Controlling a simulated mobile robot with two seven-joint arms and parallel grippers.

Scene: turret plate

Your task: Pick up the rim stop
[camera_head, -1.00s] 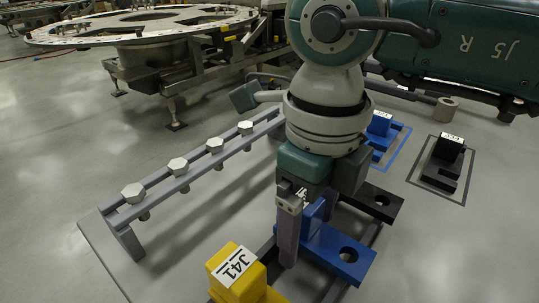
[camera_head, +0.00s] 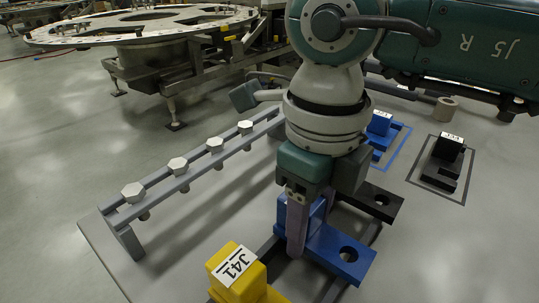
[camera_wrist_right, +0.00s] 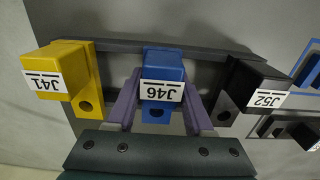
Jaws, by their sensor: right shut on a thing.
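Three L-shaped blocks stand in a row on a dark rail frame: a yellow one labelled J41 (camera_head: 236,270), a blue one labelled J46 (camera_head: 340,252) and a black one labelled J52 (camera_head: 378,202). The task's name "rim stop" is not written on any of them. My right gripper (camera_head: 303,222) is shut on the blue block, and its upper part is partly hidden by the gripper in the head view. In the right wrist view, the purple fingers (camera_wrist_right: 160,108) flank the blue block (camera_wrist_right: 163,68), between the yellow (camera_wrist_right: 60,75) and black (camera_wrist_right: 250,90) blocks. My left gripper is not in view.
A grey rack with several hex-headed bolts (camera_head: 178,166) stands left of the gripper. Another blue block (camera_head: 380,124) and black block (camera_head: 447,150) sit in outlined floor areas at the right. A large round plate (camera_head: 145,25) stands at the back left.

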